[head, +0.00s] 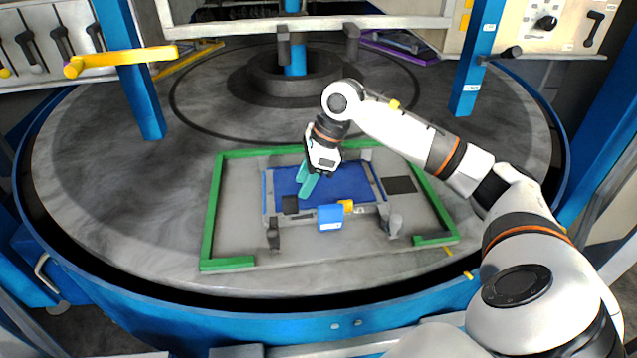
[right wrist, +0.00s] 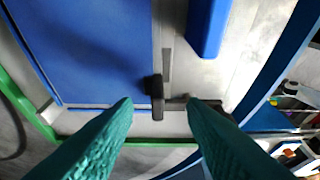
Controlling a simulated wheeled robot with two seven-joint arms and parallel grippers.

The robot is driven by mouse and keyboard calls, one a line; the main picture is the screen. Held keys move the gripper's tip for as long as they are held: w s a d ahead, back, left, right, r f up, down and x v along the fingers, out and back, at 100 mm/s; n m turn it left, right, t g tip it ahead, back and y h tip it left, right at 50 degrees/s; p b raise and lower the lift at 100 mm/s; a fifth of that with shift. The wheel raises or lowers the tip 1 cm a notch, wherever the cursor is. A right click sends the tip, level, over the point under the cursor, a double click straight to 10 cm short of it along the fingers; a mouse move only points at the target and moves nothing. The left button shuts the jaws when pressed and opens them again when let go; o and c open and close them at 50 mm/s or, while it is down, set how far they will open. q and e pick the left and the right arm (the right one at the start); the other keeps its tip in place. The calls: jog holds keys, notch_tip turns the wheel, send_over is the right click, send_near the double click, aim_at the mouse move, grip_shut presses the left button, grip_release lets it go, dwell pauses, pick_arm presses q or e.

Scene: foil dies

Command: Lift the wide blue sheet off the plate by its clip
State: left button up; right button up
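The wide blue sheet (head: 345,183) lies flat on the grey plate (head: 235,215) inside a green frame. A blue block (head: 330,217) with a small yellow part (head: 347,206) sits at its near edge; I cannot tell whether this is the clip. In the right wrist view the sheet (right wrist: 90,45) fills the upper left, the blue block (right wrist: 208,25) is at the top, and a dark clamp (right wrist: 157,88) is at the sheet's edge. My right gripper (head: 304,184) has teal fingers, spread apart and empty, above the sheet's left part; it also shows in the right wrist view (right wrist: 160,105). My left gripper is not seen.
The green frame (head: 209,215) borders the plate. Dark upright clamps stand at the near side, left (head: 273,235) and right (head: 394,226). A dark square (head: 399,184) lies right of the sheet. Blue posts (head: 140,85) rise around the round table, whose grey top is mostly bare.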

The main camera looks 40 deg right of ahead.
jog(key=shift+w+a+f+p, duration=0.1)
jog(key=shift+w+f+p, duration=0.15)
jog(key=shift+f+p, duration=0.3)
jog(key=p+x, duration=0.1)
jog(key=x, duration=0.2)
jog(key=shift+a+f, duration=0.15)
jog(key=shift+f, duration=0.15)
jog(key=shift+a+f, duration=0.1)
jog(key=shift+f, duration=0.3)
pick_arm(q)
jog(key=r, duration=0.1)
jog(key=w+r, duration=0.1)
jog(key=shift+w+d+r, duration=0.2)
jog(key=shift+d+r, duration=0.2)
pick_arm(e)
jog(key=shift+w, duration=0.1)
jog(key=shift+c, duration=0.6)
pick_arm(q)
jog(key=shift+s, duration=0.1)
pick_arm(e)
grip_shut()
